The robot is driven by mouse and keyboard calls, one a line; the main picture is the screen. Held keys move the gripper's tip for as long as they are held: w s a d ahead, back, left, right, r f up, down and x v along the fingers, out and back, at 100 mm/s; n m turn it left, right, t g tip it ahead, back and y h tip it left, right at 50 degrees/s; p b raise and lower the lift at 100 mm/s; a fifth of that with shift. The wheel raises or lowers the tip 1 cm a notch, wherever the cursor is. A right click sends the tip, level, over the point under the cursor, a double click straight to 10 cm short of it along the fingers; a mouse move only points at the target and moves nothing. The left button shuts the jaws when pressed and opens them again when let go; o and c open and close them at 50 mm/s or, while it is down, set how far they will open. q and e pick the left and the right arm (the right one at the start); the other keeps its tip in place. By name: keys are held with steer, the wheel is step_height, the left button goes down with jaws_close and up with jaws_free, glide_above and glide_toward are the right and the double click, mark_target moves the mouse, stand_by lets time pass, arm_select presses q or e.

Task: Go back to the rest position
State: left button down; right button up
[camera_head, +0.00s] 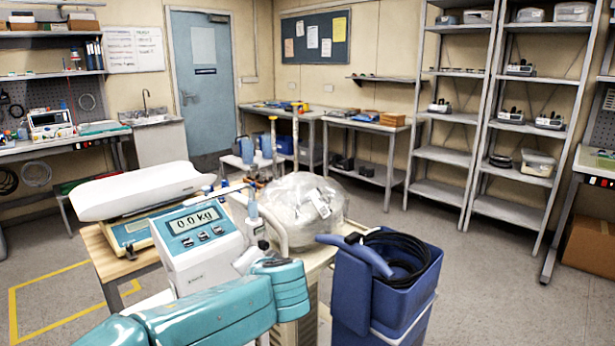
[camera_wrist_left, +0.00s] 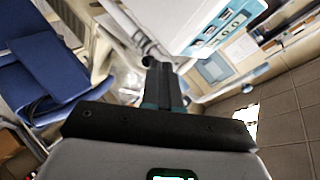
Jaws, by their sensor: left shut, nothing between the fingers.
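My left arm (camera_head: 205,312) comes in teal from the bottom left of the head view and bends in front of the scale's display. Its gripper is not clear there, among the pale parts beside the display. In the left wrist view my left gripper (camera_wrist_left: 162,68) points up the picture, its dark fingers together with nothing between them. My right arm and gripper are in neither view.
A scale display reading 0.0 kg (camera_head: 196,220) and a white scale tray (camera_head: 140,190) stand close by. A clear plastic-wrapped bundle (camera_head: 300,205) sits behind my arm. A blue bin (camera_head: 350,290) with a black cable stands right. Floor (camera_head: 510,295) is open farther right.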

arm_select(q)
steer(key=s+d+f+g+h+p, duration=0.1)
steer(key=s+f+g+h, duration=0.3)
steer(key=f, duration=0.9)
steer(key=s+f+g+h+p, duration=0.15)
steer(key=s+f+g, duration=0.35)
steer(key=f, duration=0.7)
steer(key=s+a+f+n+g+h+p, duration=0.1)
steer(key=s+f+n, duration=0.3)
steer(key=s, duration=0.8)
steer(key=s+a+f+n+g+h+p, duration=0.1)
steer(key=s+f+n+h+p, duration=0.1)
steer(key=s+f+n, duration=0.3)
steer(key=s+f, duration=0.4)
steer(key=s, duration=0.3)
steer(key=shift+s+a+f+p, duration=0.25)
steer(key=shift+s+p, duration=0.05)
steer(key=shift+s, duration=0.05)
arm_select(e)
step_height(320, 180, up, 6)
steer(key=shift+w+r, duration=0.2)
arm_select(q)
steer(key=shift+h, duration=0.25)
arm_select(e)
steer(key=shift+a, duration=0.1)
